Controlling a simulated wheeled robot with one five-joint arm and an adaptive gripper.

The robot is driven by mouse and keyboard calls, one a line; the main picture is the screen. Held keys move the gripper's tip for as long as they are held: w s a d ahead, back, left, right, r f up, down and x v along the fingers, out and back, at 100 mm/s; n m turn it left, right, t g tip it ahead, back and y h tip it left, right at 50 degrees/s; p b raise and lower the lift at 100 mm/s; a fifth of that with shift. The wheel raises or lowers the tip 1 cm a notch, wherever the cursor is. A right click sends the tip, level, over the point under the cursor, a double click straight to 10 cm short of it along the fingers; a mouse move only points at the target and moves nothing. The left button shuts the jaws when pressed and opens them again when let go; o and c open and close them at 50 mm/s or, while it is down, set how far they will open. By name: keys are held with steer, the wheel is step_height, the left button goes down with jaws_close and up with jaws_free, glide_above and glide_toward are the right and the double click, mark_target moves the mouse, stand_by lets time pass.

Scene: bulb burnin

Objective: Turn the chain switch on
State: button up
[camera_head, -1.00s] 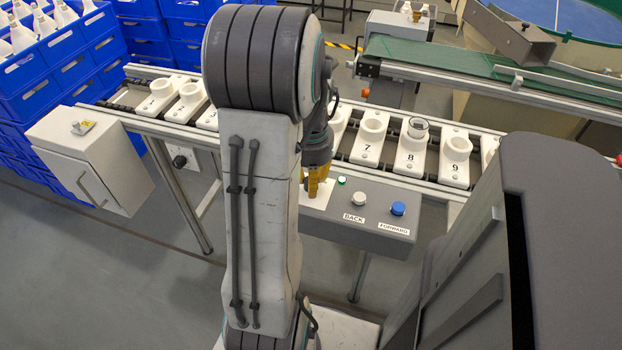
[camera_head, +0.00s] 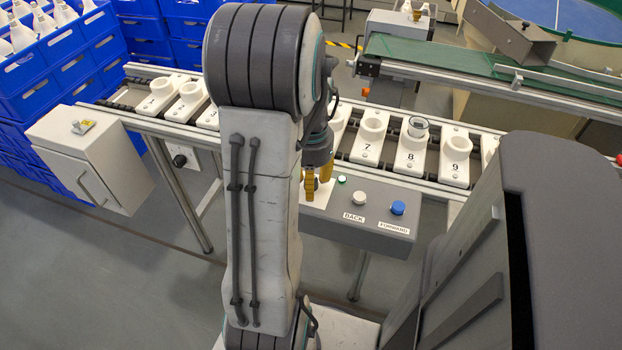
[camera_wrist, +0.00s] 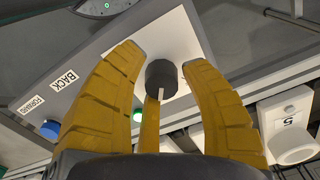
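The chain switch appears to be a black round knob (camera_wrist: 161,78) with a white pointer mark, on a white plate of the control box in the wrist view. The pointer mark faces the bottom of that view; no label for it is readable. My gripper (camera_wrist: 163,58) has its yellow fingers spread, one on each side of the knob, with visible gaps. A third finger shows below the knob. I cannot tell how far the fingertips are above the plate. In the head view my gripper (camera_head: 318,180) points down over the box's left part, and the knob is hidden.
The control box (camera_head: 345,232) also carries a white BACK button (camera_head: 359,198), a blue FORWARD button (camera_head: 398,207) and a small green light (camera_head: 341,180). A chain conveyor with numbered white holders (camera_head: 411,155) runs just behind. A grey cabinet (camera_head: 92,160) hangs at left.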

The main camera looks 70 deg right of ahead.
steer(key=shift+o, duration=1.4)
steer(key=shift+d, duration=0.1)
steer(key=shift+r, duration=0.1)
step_height(320, 180, up, 12)
